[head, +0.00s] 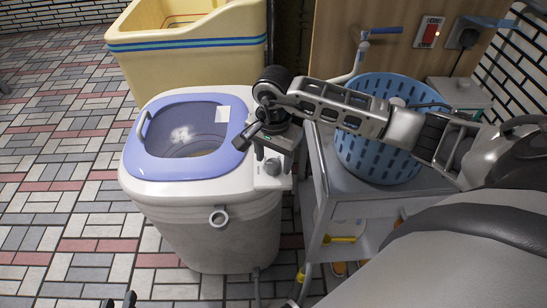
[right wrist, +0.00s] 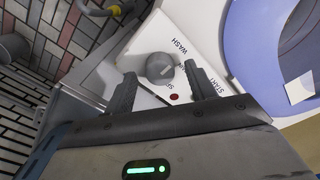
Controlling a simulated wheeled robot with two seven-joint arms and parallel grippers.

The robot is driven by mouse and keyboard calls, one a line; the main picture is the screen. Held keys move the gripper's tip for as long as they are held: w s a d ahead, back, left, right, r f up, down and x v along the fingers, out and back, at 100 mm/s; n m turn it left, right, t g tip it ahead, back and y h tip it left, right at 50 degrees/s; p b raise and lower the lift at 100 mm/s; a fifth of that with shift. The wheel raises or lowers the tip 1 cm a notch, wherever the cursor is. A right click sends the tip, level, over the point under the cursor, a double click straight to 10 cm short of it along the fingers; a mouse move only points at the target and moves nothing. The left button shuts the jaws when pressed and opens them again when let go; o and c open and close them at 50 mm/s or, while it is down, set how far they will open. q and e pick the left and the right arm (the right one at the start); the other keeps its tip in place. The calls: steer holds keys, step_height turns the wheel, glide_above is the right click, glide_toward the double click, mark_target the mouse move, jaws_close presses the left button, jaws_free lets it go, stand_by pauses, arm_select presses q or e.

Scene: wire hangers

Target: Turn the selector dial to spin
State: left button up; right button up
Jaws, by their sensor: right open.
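The grey selector dial (right wrist: 160,67) sits on a white control panel (right wrist: 205,30) of the washing machine. The panel shows the words WASH and START and a red dot; I cannot make out a "spin" label. In the head view the dial (head: 273,165) is on the machine's right front corner. My right gripper (right wrist: 163,82) is open, with one finger on each side of the dial and a visible gap to each. In the head view my right gripper (head: 273,158) points down over the panel. Only dark tips of my left gripper (head: 120,301) show at the bottom edge.
The washing machine's purple-rimmed tub (head: 135,160) is open beside the panel. A grey cart (head: 318,185) with a blue basket (head: 375,160) stands close on the right. A yellow tub (head: 190,60) is behind. The tiled floor on the left is clear.

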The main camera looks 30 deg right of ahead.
steer(key=shift+f, duration=0.2)
steer(key=c, duration=1)
